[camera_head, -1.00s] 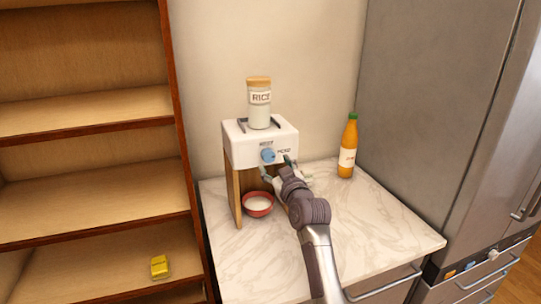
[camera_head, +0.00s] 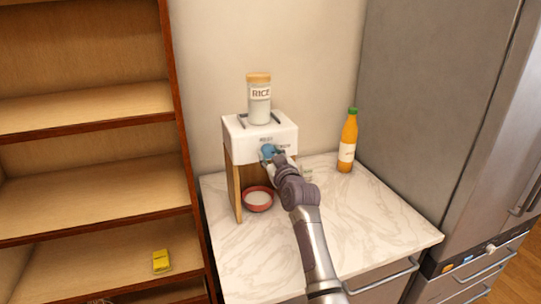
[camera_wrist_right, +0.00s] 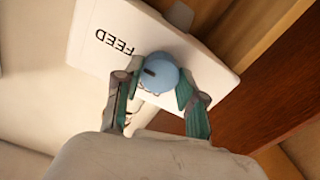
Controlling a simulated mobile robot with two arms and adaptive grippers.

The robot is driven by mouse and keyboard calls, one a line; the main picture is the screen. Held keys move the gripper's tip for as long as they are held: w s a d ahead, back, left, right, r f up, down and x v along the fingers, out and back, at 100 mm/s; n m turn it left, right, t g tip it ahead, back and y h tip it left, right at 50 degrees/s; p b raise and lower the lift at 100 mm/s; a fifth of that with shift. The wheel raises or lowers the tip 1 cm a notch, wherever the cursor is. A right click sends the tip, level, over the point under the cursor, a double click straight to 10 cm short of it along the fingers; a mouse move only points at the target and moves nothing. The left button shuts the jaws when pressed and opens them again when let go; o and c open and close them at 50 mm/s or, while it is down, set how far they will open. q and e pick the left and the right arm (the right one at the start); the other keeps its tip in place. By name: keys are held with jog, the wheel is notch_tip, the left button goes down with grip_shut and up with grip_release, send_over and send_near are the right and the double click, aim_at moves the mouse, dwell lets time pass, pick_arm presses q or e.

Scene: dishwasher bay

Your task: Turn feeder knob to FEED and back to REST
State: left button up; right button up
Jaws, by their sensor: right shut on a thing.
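The feeder is a white box (camera_head: 240,133) on wooden side panels, with a jar labelled RICE (camera_head: 259,104) upright on top. Its blue knob (camera_head: 267,151) is on the front face and shows larger in the wrist view (camera_wrist_right: 162,72), with a dark mark on its left side there. The word FEED reads upside down beside it in that view; the REST label is hard to read in the head view. My right gripper (camera_head: 274,156) is shut on the knob, one finger on each side (camera_wrist_right: 158,88). My left gripper is not in view.
A red bowl (camera_head: 258,206) with pale contents stands under the feeder. An orange bottle (camera_head: 347,143) stands at the counter's back right. A wooden shelf unit at left holds a yellow item (camera_head: 161,262). A steel fridge stands at right.

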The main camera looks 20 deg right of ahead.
jog(key=shift+c, duration=0.7)
jog(key=shift+n, duration=0.4)
jog(key=n, duration=0.2)
jog(key=shift+n, duration=0.4)
jog(key=n, duration=0.5)
jog(key=shift+n+p, duration=0.3)
jog(key=shift+p, duration=0.1)
jog(key=n+p, duration=0.1)
jog(key=n, duration=0.3)
jog(key=shift+n+p, duration=0.6)
jog(key=shift+n, duration=1.8)
